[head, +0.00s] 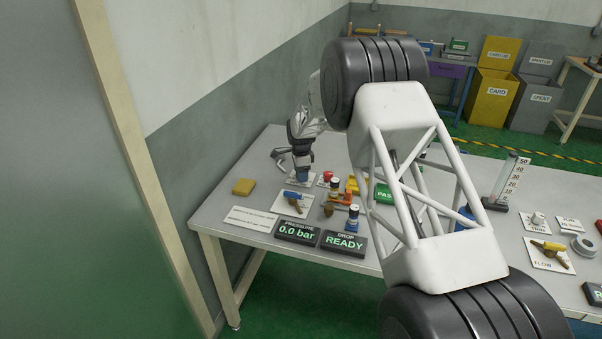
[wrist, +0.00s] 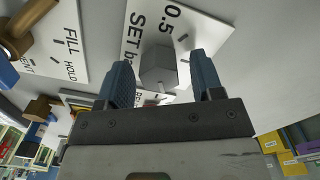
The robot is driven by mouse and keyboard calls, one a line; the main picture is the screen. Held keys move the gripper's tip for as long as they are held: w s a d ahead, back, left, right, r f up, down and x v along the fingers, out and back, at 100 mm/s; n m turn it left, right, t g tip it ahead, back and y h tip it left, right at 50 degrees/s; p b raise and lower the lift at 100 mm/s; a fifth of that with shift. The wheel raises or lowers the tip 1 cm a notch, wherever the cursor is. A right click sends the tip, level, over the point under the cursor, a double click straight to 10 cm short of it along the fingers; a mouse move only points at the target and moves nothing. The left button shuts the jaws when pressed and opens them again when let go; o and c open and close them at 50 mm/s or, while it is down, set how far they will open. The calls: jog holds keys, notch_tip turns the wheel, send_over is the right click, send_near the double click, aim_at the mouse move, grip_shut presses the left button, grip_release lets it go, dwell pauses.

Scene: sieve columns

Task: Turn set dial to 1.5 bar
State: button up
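The set dial shows in the wrist view as a grey block-shaped knob (wrist: 158,68) on a white plate (wrist: 205,27) marked "SET bar" and "0.5". My gripper (wrist: 160,62) is open, with its two blue fingers on either side of the knob and a visible gap to each. I cannot tell whether the fingertips reach down to the knob's height. In the head view my gripper (head: 302,177) is over the far left part of the table and hides most of the dial. The pressure display (head: 297,232) reads 0.0 bar.
The fill valve plate (wrist: 45,45) lies close beside the dial plate. A red button (head: 328,175), a valve with a blue handle (head: 293,196) and several fittings stand close by. The drop display (head: 343,243) reads READY.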

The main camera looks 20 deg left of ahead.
jog(key=shift+r, duration=0.1)
jog(key=shift+r, duration=3.75)
jog(key=shift+r, duration=0.1)
